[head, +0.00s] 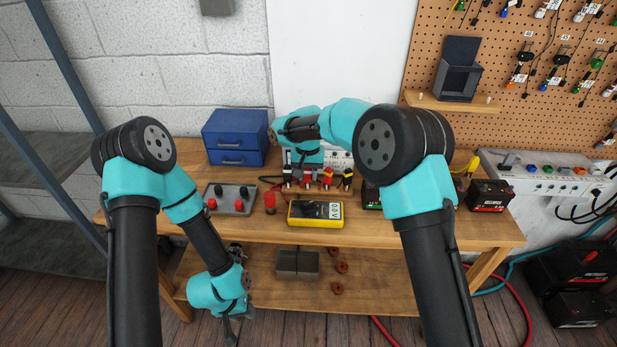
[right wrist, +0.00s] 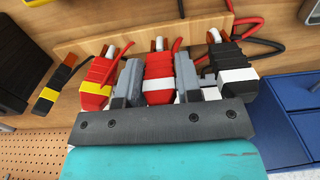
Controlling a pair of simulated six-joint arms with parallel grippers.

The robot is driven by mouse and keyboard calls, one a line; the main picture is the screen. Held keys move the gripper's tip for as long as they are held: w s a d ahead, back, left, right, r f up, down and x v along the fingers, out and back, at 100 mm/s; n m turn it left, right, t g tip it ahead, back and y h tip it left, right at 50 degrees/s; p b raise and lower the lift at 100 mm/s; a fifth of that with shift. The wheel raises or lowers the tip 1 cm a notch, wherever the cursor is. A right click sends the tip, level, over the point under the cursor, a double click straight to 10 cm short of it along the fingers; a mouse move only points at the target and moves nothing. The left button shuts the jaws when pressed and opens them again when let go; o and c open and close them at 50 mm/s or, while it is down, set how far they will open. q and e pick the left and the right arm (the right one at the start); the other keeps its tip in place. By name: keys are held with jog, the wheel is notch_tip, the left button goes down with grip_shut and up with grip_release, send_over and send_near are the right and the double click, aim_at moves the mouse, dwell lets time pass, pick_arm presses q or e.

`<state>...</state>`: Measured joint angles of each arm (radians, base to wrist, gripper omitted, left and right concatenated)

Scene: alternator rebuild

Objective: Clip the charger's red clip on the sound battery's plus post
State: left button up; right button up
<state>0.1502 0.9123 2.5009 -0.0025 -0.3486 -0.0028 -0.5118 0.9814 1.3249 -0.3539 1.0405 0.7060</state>
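A row of clips stands on the bench. In the right wrist view, a red clip with a white band (right wrist: 158,82) is between the fingers of my right gripper (right wrist: 160,85), which look closed against its sides. A red clip with a yellow band (right wrist: 97,80) and a black clip with a white band (right wrist: 232,68) flank it. In the head view, my right gripper (head: 306,168) is over this row. One battery (head: 371,196) is partly hidden by my right arm; another (head: 490,195) stands further right. I cannot tell which is sound. My left gripper (head: 236,322) hangs low at the front left, too small to read.
A yellow multimeter (head: 315,213) lies in front of the clips. A grey tray with red and black knobs (head: 230,199) and a blue drawer box (head: 235,137) are to the left. A lower shelf (head: 370,285) holds a dark block (head: 297,264). More batteries (head: 570,270) are at the right.

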jog(key=shift+c, duration=1.3)
jog(key=shift+r, duration=0.15)
jog(key=shift+r, duration=1.85)
